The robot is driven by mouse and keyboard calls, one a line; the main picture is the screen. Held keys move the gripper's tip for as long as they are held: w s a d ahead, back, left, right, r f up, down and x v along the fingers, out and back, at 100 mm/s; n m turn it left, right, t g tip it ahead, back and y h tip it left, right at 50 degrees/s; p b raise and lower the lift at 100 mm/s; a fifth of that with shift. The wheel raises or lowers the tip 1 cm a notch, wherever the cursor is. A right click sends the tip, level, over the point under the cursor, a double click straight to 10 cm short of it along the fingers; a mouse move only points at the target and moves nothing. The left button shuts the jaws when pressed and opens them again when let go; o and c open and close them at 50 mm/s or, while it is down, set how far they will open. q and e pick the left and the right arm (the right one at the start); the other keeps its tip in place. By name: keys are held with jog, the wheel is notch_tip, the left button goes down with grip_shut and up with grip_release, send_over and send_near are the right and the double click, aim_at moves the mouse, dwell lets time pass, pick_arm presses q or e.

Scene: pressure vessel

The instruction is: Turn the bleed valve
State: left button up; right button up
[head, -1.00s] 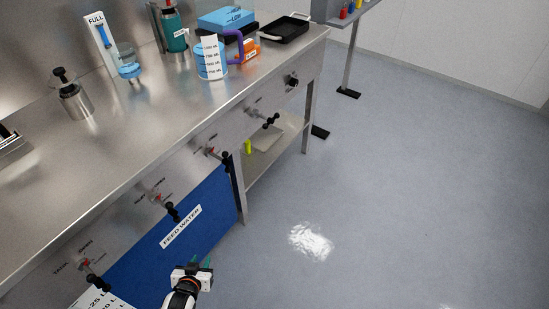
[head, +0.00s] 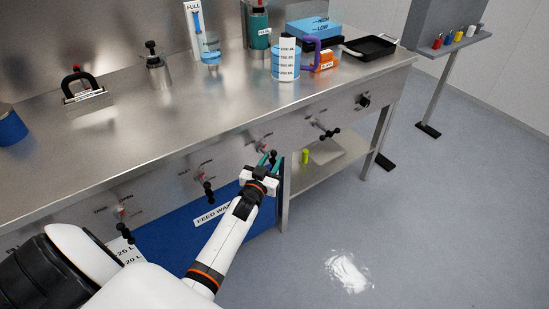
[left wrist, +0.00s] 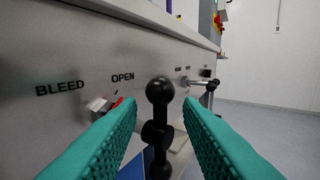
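The bleed valve's handle (left wrist: 160,131) is a black bar with ball ends, standing nearly upright in the left wrist view. The panel behind it reads BLEED and OPEN, and a red pointer (left wrist: 117,103) shows near the word OPEN. My left gripper (left wrist: 161,104) is open, with one teal finger on each side of the handle in that view. I see a gap on both sides and no clear contact. In the head view my left gripper (head: 266,160) is at the bench's front panel and partly hides this valve. My right gripper is not in view.
Similar valve handles stick out of the same panel, to the left (head: 208,192) and to the right (head: 328,133). A blue FEED WATER panel (head: 160,237) is below. The steel bench top (head: 150,130) carries several containers. The floor at right is open.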

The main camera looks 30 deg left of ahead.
pick_arm(q)
jog(key=shift+w+a, duration=0.25)
jog(key=shift+w, duration=1)
grip_shut()
